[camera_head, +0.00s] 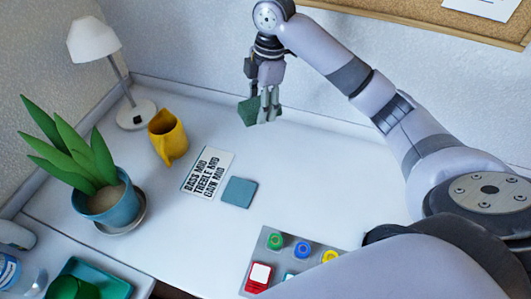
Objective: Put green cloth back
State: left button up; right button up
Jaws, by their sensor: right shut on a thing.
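The green cloth (247,111) is a small dark green piece at the upper middle of the head view. My right gripper (266,112) points down and is shut on it. The cloth sticks out to the left of the fingers, and part of it is hidden by them. It shows against the white tabletop near the back; I cannot tell whether it touches the surface. My left gripper is not in view.
A white card with black text (207,172) and a flat teal square (239,192) lie mid-table. A yellow jug (167,137), a lamp (136,114) and a potted plant (108,203) stand left. A button panel (270,258) is in front. A teal tray (112,284) is lower left.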

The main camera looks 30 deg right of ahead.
aim_at(260, 158)
notch_tip(260, 158, down, 19)
jog(key=shift+s+f, duration=0.1)
dwell(0.3)
jog(key=o, duration=1)
jog(key=shift+f, duration=0.1)
jog(key=shift+o, duration=0.2)
notch_tip(260, 158, up, 12)
jog(key=d, duration=0.2)
